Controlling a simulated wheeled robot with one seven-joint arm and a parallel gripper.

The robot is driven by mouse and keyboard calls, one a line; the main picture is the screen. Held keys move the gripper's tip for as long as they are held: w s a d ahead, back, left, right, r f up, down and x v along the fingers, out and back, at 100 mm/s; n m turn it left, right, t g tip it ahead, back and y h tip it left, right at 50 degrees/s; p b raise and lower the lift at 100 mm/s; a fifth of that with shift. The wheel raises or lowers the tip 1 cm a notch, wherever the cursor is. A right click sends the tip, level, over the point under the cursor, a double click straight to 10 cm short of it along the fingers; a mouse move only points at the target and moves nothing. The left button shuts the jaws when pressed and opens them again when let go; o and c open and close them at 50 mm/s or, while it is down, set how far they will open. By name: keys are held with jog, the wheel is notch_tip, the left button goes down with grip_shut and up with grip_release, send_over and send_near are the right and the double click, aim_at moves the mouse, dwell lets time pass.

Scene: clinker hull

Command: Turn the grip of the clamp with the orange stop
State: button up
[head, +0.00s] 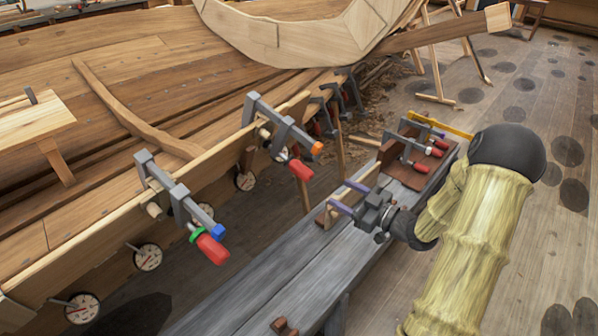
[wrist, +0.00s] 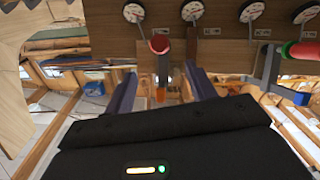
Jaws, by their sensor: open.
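The clamp with the orange stop (head: 317,148) sits on the hull's upper plank in the head view. It is grey, and its red grip (head: 301,170) hangs below the bar's end. In the wrist view the red grip (wrist: 159,45) is seen nearly end-on beyond my fingertips, with the orange stop (wrist: 160,96) below it. My gripper (head: 347,196) is open and empty, its two purple-blue fingers pointing toward the hull. It is to the right of and below the grip in the head view, apart from it. In the wrist view the grip lines up between the fingers (wrist: 161,74).
A second clamp with a blue stop (head: 217,231), a green ring and a red grip (head: 211,250) is on the plank to the left. Below my gripper is a grey bench (head: 270,290); more clamps (head: 415,150) stand at its far end. Round dials (head: 148,257) hang along the hull.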

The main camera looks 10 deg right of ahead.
aim_at(299, 171)
jog(key=x, duration=1.6)
jog(key=shift+s, duration=0.1)
jog(key=c, duration=1)
